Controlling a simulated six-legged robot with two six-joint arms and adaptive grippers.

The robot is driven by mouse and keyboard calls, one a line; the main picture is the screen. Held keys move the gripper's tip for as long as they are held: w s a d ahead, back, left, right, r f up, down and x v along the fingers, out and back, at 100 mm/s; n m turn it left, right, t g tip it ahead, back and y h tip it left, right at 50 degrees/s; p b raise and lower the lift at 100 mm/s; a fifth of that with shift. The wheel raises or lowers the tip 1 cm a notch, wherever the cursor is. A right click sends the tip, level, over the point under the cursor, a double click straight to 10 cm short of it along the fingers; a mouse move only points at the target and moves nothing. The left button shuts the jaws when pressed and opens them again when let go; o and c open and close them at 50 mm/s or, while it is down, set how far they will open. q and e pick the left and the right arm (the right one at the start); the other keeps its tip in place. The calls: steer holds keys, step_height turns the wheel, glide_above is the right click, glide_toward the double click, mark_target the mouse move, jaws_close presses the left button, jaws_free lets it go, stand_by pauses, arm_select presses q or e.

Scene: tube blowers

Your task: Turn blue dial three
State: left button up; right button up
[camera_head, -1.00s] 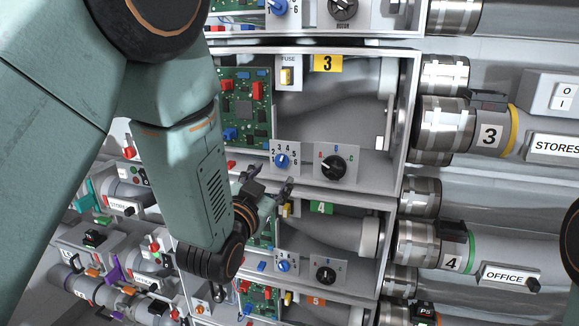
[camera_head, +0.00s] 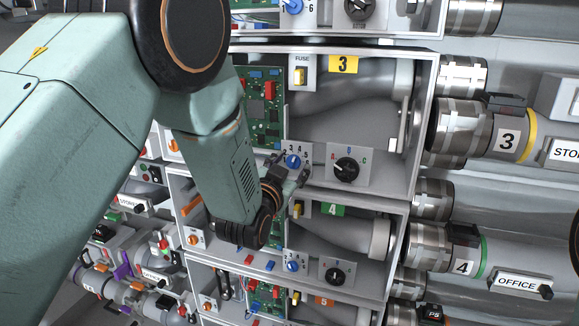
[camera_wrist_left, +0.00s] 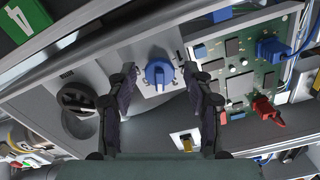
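The blue dial of unit three (camera_head: 293,161) sits on a pale numbered plate, below the yellow 3 label (camera_head: 343,65). My left gripper (camera_head: 290,168) is open just in front of and below it, with one finger on each side in the picture. In the left wrist view the blue dial (camera_wrist_left: 159,73) shows between the two spread fingers of the left gripper (camera_wrist_left: 160,75). A gap shows between the dial and each finger, so the grip is empty. The plate's numbers are partly hidden by the fingers. My right gripper is not in view.
A black dial (camera_head: 346,169) sits right of the blue one; it shows left in the wrist view (camera_wrist_left: 77,98). A green circuit board (camera_head: 262,105) is close by on the other side. The shelf edge (camera_head: 330,196) of unit four lies just below.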

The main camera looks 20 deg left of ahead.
arm_select(q)
steer(key=shift+d, duration=0.3)
steer(key=shift+c, duration=1.4)
steer(key=shift+s+a+r, duration=0.1)
steer(key=shift+s+a, duration=0.05)
steer(key=shift+a, duration=0.2)
steer(key=c, duration=0.4)
steer(key=shift+d, duration=0.2)
jaws_close()
steer(key=shift+a, duration=0.1)
steer(key=shift+n, duration=0.3)
steer(key=o, duration=0.8)
jaws_free()
